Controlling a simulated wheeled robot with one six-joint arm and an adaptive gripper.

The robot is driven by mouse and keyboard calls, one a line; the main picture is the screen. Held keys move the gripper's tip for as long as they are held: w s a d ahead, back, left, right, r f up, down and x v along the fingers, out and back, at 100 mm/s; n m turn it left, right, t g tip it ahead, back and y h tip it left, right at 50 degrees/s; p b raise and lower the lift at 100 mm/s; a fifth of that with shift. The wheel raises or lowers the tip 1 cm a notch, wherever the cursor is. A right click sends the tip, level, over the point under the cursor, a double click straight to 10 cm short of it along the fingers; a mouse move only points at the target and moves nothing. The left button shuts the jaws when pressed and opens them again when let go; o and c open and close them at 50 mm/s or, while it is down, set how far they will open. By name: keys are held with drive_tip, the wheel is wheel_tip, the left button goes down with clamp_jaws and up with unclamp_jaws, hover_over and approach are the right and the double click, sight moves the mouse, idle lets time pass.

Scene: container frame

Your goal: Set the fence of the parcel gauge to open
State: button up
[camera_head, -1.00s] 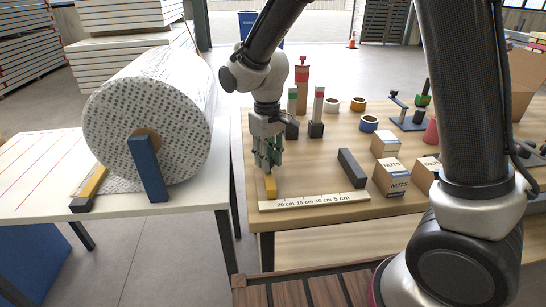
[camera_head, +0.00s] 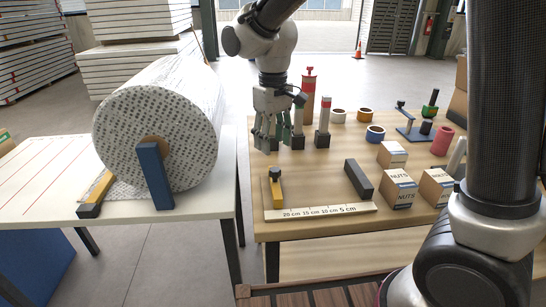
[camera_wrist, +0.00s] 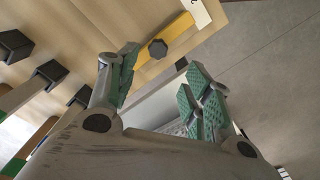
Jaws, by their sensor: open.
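The parcel gauge has a pale ruler strip (camera_head: 320,212) marked 20, 15, 10 and 5 cm along the table's front edge. Its yellow fence (camera_head: 278,194), with a dark knob (camera_head: 275,173) on its far end, stands by the 20 cm end. A dark grey block (camera_head: 358,179) stands by the 5 cm end, well apart from the fence. My gripper (camera_head: 278,141) is open and empty, above and beyond the fence, apart from it. In the wrist view, the fence (camera_wrist: 180,34) and knob (camera_wrist: 157,49) show past the open fingers (camera_wrist: 163,75).
Nuts boxes (camera_head: 398,189) stand right of the gauge. Upright posts with dark bases (camera_head: 322,140) stand behind my gripper. Tape rolls (camera_head: 375,133) lie farther back. A large wrapped roll (camera_head: 155,125) lies on the left table, across a gap. The tabletop between fence and grey block is clear.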

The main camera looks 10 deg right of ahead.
drive_tip(key=shift+r, duration=1.6)
drive_tip(key=s+d+r+m+t, duration=0.1)
drive_tip(key=s+d+r+m, duration=0.1)
drive_tip(key=s+d, duration=0.4)
drive_tip(key=s+d+r+m+t, duration=0.1)
drive_tip(key=s+d, duration=0.5)
drive_tip(key=d, duration=0.7)
drive_tip(key=s+d+r+m+t, duration=0.2)
drive_tip(key=s+d+m, duration=0.1)
drive_tip(key=s+d, duration=0.4)
drive_tip(key=d, duration=0.3)
drive_tip(key=shift+d+r+m, duration=0.2)
drive_tip(key=shift+r+m, duration=0.15)
drive_tip(key=shift+m, duration=0.05)
